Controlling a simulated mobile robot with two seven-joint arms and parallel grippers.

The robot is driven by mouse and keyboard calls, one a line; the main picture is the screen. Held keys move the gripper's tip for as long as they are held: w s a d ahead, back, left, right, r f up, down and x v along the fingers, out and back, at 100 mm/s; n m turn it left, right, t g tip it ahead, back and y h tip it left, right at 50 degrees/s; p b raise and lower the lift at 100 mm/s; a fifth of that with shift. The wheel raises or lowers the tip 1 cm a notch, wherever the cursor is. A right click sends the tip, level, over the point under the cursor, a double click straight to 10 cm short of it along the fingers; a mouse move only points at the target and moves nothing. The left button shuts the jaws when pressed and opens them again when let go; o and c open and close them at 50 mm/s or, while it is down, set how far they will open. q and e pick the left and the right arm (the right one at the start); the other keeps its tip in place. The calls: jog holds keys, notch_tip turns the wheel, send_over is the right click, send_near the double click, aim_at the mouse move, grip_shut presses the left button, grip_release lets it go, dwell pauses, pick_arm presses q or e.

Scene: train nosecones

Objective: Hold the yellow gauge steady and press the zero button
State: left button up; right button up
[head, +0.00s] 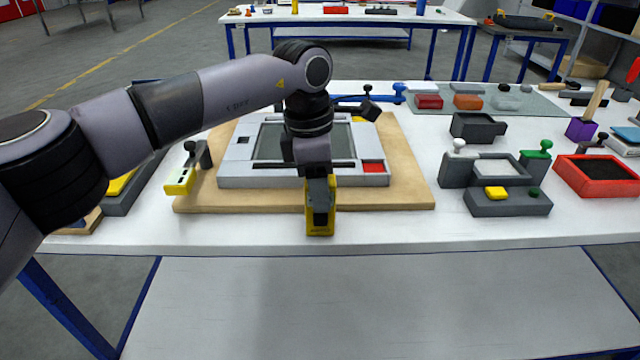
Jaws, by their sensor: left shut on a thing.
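My left gripper (320,203) reaches down over the front edge of the wooden board. It is shut on a yellow block-like thing, which looks like the yellow gauge (320,231). The gauge is upright at the board's front edge, and its lower end is near the white table top; I cannot tell if it touches. The gripper's dark fingers cover much of it. No zero button can be made out on it. My right gripper is not in view.
A grey framed panel (232,180) lies on the wooden board (405,170). A yellow-and-grey clamp-like piece (180,183) stands left. To the right are a dark grey fixture (505,206) with yellow and green buttons, and a red tray (566,178). The front strip of the white table (400,230) is clear.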

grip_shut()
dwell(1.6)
